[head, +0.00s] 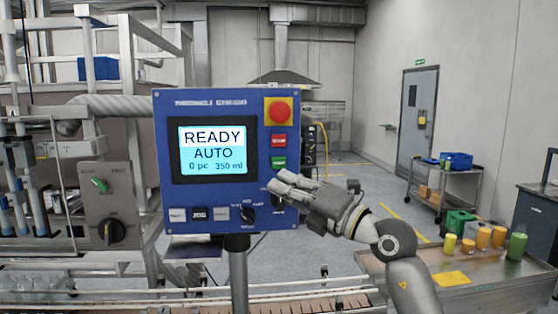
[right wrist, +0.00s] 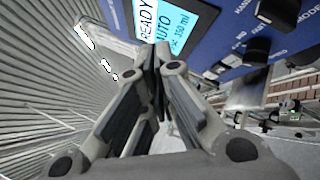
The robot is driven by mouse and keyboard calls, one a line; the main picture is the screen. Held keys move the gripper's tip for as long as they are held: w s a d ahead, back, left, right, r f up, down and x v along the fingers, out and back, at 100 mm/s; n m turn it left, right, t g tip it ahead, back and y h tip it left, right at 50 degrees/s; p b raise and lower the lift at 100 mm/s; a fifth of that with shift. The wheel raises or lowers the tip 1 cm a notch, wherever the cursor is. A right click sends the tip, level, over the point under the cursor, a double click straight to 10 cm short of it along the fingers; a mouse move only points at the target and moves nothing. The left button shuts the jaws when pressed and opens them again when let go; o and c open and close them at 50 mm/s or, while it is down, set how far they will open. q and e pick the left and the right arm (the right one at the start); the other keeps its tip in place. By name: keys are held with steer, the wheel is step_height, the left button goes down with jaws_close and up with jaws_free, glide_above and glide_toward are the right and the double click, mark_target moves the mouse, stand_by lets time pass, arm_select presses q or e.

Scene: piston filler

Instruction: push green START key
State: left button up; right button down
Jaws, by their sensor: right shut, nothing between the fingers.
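The green START key (head: 279,162) is on the right side of the blue control panel (head: 215,103), below a red key (head: 279,141). My right gripper (head: 275,181) is shut and empty in front of the panel's lower right part. In the head view its fingertips appear just below the green key; I cannot tell how far they are from the panel. The right wrist view shows its closed fingers (right wrist: 157,68) near the panel and its screen (right wrist: 172,28); the green key does not show there. My left gripper is not in view.
A red emergency button (head: 280,111) on a yellow plate tops the key column. The screen (head: 212,150) reads READY AUTO, 0 pc, 350 ml. A selector knob (head: 247,215) and small buttons (head: 199,214) line the panel's bottom. A conveyor (head: 185,304) runs below.

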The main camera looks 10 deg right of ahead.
mark_target(279, 163)
stand_by(0.3)
steer(key=w+b, duration=0.2)
steer(key=w, duration=0.6)
steer(key=shift+w+b, duration=0.35)
steer(key=shift+w, duration=0.05)
stand_by(1.2)
steer(key=shift+w, duration=0.45)
